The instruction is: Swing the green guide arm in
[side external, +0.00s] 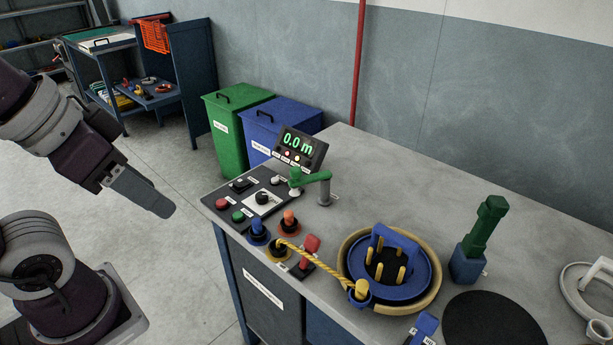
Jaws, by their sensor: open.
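The green guide arm (316,177) sits near the back left of the grey bench, on top of a short grey post (324,193). It points left from the post, and its free end is by a small white-and-green piece next to the control panel. My gripper (150,205) hangs in the air to the left of the bench, well apart from the guide arm. It is open and nothing shows in it; its fingers overlap from this side.
A control panel (236,219) with buttons and a 0.0 m display (299,142) stands left of the guide arm. A yellow rope (322,271) runs to a blue drum (413,300) in a tan ring. A green-handled tool (483,228) stands upright at right. The bench's back middle is clear.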

